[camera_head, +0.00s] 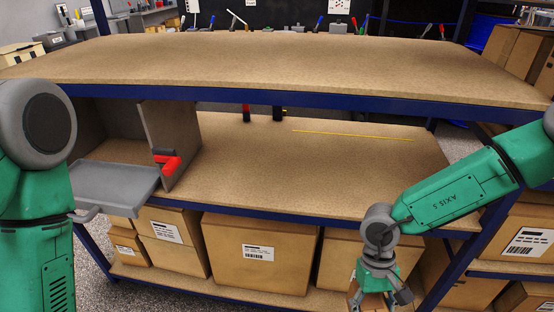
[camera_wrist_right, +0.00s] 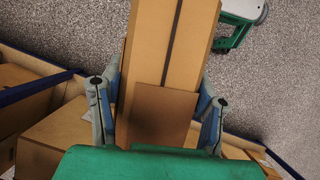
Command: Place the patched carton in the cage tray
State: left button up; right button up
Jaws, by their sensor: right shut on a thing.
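The patched carton (camera_wrist_right: 183,45) is a long brown box with a dark tape line and a darker square patch (camera_wrist_right: 160,115), seen in the right wrist view. My right gripper (camera_wrist_right: 158,100) is shut on it, one finger on each side. In the head view my right gripper (camera_head: 378,294) points down at the bottom edge, in front of the shelf; most of the carton is cut off there. A grey tray (camera_head: 115,182), seemingly the cage tray, juts out at the left from a grey-walled housing (camera_head: 172,140) with a red handle (camera_head: 167,164). The tray looks empty. My left gripper is out of view.
A blue front beam (camera_head: 300,98) edges the upper board. Cartons (camera_head: 260,255) fill the bottom level. A blue post (camera_head: 470,255) stands at the right.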

aim_at(88, 193)
jog(key=j+u, duration=0.15)
jog(key=j, duration=0.9)
jog(key=j+u, duration=0.15)
jog(key=j, duration=0.95)
jog(key=i, duration=0.05)
